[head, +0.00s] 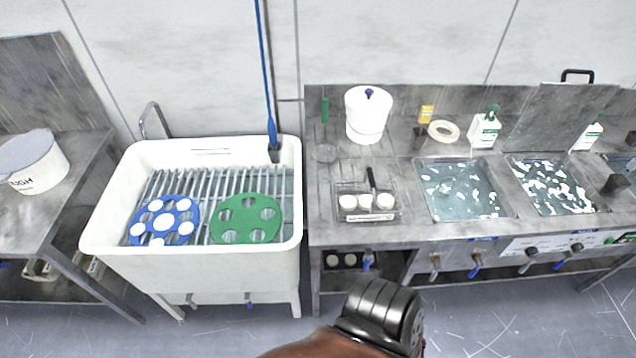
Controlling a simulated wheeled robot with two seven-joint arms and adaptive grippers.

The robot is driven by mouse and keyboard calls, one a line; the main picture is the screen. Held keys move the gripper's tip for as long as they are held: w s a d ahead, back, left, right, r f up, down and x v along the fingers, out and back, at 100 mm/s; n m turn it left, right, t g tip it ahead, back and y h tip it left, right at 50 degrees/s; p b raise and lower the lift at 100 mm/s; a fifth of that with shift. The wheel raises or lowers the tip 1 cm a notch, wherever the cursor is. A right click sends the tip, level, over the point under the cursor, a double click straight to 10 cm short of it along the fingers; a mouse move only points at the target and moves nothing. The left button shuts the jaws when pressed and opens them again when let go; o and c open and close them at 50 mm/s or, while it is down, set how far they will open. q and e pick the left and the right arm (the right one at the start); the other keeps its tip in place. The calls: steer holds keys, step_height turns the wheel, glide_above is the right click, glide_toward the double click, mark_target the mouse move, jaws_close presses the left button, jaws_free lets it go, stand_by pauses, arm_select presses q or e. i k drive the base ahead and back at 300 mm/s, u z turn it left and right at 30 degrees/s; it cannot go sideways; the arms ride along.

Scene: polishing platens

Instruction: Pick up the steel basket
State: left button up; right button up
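The steel basket (351,215) stands on the steel counter right of the white sink, in the head view. It is a small shallow wire basket with a dark upright handle (371,178). Several white round pieces sit in it along its front, above a small white label. One of my arms shows at the bottom centre, a brown link with a black ribbed part, in front of the counter and below the basket. No fingertips of either gripper can be seen, and nothing of mine touches the basket.
A white lidded bucket (368,118) stands behind the basket, with a green-handled brush (325,140) to its left. A water-filled basin (464,190) lies to the right. The white sink (200,265) holds a blue disc (149,218) and a green disc (246,213) on a rack.

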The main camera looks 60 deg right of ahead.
mark_target(371, 216)
steer(key=i, duration=1.3)
steer(key=z, duration=3.9)
